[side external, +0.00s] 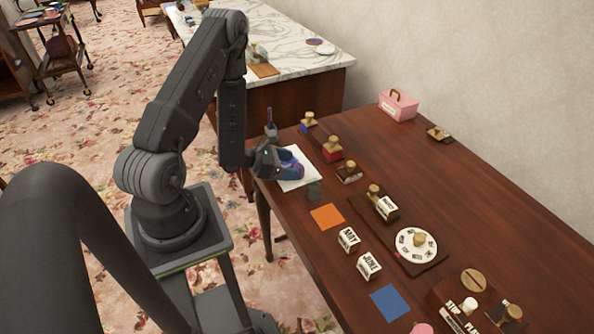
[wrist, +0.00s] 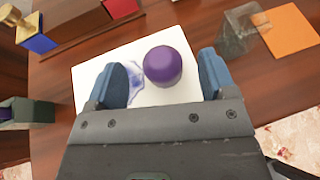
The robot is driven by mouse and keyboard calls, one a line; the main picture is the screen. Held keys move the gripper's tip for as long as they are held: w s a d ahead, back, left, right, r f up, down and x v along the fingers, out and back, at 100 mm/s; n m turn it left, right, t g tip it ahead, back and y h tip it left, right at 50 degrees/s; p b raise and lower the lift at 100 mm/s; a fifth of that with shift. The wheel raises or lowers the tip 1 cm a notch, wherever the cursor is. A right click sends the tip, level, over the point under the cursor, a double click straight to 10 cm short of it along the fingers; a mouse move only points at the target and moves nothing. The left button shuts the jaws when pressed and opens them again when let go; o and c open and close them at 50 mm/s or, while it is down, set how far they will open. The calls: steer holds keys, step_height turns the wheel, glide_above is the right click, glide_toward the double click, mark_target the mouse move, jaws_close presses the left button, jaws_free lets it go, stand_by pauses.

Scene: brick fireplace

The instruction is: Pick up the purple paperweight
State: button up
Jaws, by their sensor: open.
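The purple paperweight (wrist: 163,66) is a smooth rounded dome on a white sheet (wrist: 90,73) on the wooden table. In the wrist view it lies between the two blue fingers of my gripper (wrist: 163,82), nearer the middle, with a gap to each finger. My gripper is open and empty. A bluish-purple mark shows on the sheet beside the left finger. In the side view my gripper (side external: 291,163) is low over the white sheet (side external: 297,184), and its fingers hide most of the paperweight.
A grey translucent block (side external: 314,190) stands just right of the sheet, near an orange square (side external: 327,216). A red stamp (side external: 332,150) and a blue stamp (side external: 308,122) stand behind. A dark holder (side external: 270,131) is at the table's left edge. White blocks (side external: 348,240) stand farther right.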

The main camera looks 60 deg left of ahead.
mark_target(296, 166)
steer(key=x, duration=0.4)
steer(key=shift+w+d, duration=0.15)
steer(key=shift+w, duration=0.05)
steer(key=shift+c, duration=0.2)
steer(key=c, duration=1)
